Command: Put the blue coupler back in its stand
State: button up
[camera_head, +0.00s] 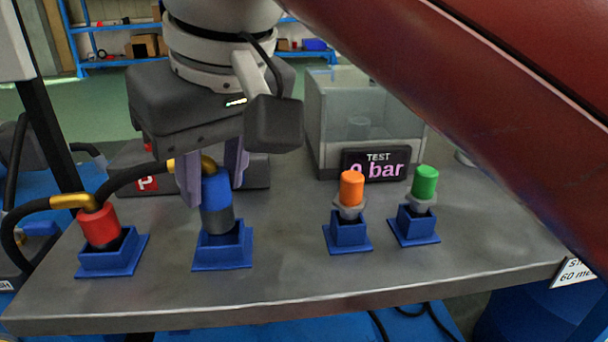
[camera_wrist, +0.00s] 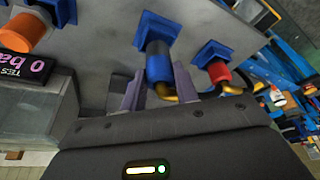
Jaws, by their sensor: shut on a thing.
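The blue coupler (camera_head: 217,201) stands upright at a blue square stand (camera_head: 222,251) on the grey table, its grey lower end at the stand's opening. Whether it is fully seated cannot be told. A hose with a brass-coloured end runs from its top to the left. My gripper (camera_head: 213,178) is shut on the blue coupler, with a purple finger on each side of it. In the wrist view the coupler (camera_wrist: 158,64) shows between the fingers, with its stand (camera_wrist: 157,29) beyond.
A red coupler (camera_head: 99,225) with a hose sits in a stand at left. Orange (camera_head: 351,187) and green (camera_head: 425,182) capped fittings stand at right. Behind them are a display (camera_head: 376,164) reading "TEST 0 bar" and a clear box (camera_head: 335,110). The table front is clear.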

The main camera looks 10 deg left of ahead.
jog(key=shift+f+b, duration=1.1)
jog(key=shift+f, duration=0.45)
jog(key=o, duration=1.1)
jog(key=shift+r, duration=0.1)
jog(key=p+v, duration=0.4)
jog(key=v, duration=0.1)
